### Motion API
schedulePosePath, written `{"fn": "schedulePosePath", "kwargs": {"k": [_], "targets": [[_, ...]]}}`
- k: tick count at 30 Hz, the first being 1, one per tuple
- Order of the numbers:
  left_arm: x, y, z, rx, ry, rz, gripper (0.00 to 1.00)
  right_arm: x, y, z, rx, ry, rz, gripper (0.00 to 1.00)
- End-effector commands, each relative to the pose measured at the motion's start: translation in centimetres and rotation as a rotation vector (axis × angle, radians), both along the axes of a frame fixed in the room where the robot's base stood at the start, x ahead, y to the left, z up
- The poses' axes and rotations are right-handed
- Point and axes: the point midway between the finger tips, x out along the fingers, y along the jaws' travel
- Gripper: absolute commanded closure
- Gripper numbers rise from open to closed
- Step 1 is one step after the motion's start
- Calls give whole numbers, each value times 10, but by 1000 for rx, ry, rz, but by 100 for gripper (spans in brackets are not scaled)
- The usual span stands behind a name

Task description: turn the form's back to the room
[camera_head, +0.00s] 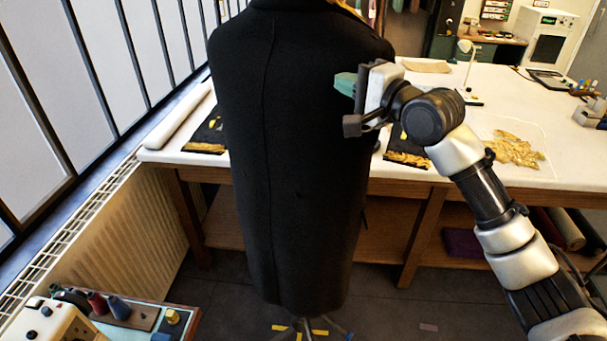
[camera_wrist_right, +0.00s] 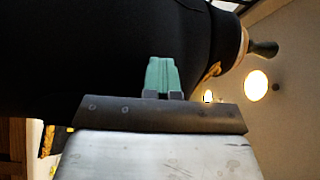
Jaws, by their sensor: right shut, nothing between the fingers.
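The form wears a long black coat (camera_head: 290,160) and stands upright in the middle of the head view. The coat's plain back with a long centre seam faces me. A little gold shows at the collar, at the top edge. The form's stand (camera_head: 302,326) shows its feet on the floor below the hem. My right gripper (camera_head: 345,84) is at the coat's upper right side, its green fingers shut and empty. In the right wrist view the shut green fingers (camera_wrist_right: 162,75) point at the dark coat (camera_wrist_right: 90,45); I cannot tell whether they touch it. My left gripper is not in view.
A long white-topped table (camera_head: 480,130) stands behind the form, with gold-trimmed dark pieces and gold cloth (camera_head: 515,150) on it. A radiator (camera_head: 125,225) and windows line the left. A small bench with spools (camera_head: 118,307) is at lower left. Dark floor lies around the stand.

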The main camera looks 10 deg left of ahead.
Motion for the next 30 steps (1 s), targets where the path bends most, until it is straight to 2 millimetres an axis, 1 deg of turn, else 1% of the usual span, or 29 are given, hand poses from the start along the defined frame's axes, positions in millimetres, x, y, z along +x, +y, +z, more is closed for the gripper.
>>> {"fn": "schedulePosePath", "kwargs": {"k": [2,7,9,13,15,18,27,30], "targets": [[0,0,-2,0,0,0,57,5,-3,-3,-6,5,13,100],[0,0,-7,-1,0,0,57,17,-17,-3,-2,2,73,100],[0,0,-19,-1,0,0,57,23,-21,-7,-4,7,103,100],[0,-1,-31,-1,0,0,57,32,-32,-5,3,1,162,100],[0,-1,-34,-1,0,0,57,40,-38,-5,0,9,195,100],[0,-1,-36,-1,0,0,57,44,-42,-4,1,5,231,100],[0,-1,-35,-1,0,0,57,44,-42,-3,-2,4,244,100],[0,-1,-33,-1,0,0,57,51,-46,-2,-2,7,256,100]]}}
